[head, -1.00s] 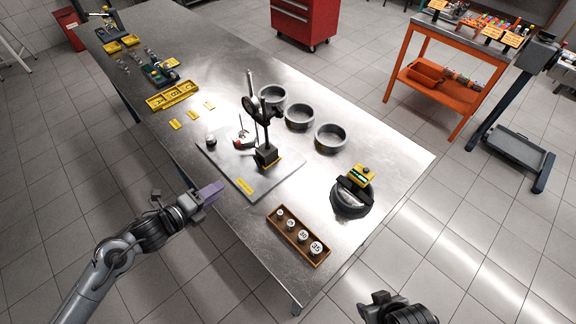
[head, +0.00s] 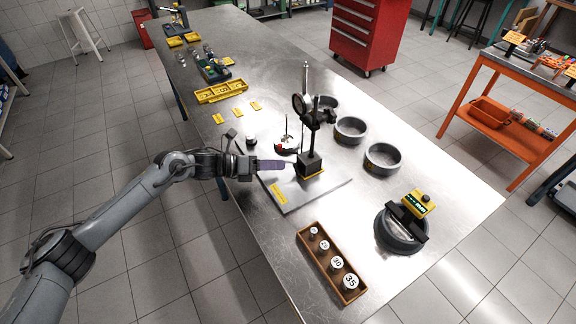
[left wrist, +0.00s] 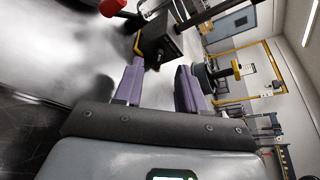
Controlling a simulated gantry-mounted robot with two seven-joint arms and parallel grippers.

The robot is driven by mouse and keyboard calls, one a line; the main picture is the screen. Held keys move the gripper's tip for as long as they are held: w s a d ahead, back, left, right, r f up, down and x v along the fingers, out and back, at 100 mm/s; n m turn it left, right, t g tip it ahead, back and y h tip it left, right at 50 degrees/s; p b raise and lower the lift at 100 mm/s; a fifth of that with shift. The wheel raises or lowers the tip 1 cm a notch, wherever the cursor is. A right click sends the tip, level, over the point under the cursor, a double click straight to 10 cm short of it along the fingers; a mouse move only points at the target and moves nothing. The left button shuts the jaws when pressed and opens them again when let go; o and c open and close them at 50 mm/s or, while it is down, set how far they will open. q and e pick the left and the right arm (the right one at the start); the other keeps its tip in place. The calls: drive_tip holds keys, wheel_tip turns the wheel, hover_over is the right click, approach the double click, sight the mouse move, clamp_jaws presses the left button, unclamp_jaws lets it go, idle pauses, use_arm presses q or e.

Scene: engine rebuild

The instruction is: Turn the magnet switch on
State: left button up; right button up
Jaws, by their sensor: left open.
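The magnetic base (head: 309,165) is a dark block with a yellow strip at its foot. It stands on a grey plate (head: 330,191) and carries a post with a dial gauge (head: 299,104). The base also shows in the left wrist view (left wrist: 158,42), ahead of the fingers. My left gripper (head: 284,165) has purple fingers and reaches in from the left over the plate, close to the base. In the left wrist view its two fingers (left wrist: 158,88) are apart with nothing between them. The switch itself is too small to make out. My right gripper is not in view.
A wooden tray (head: 316,265) with numbered weights lies at the front. Grey rings (head: 383,158) stand behind the base, and a ring with a yellow device (head: 416,203) is at the right. A small red-tipped item (head: 282,149) is near my left fingers. Yellow trays (head: 221,92) lie farther back.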

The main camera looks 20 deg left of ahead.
sight(298, 169)
use_arm(q)
drive_tip(key=shift+x, duration=2.3)
clamp_jaws()
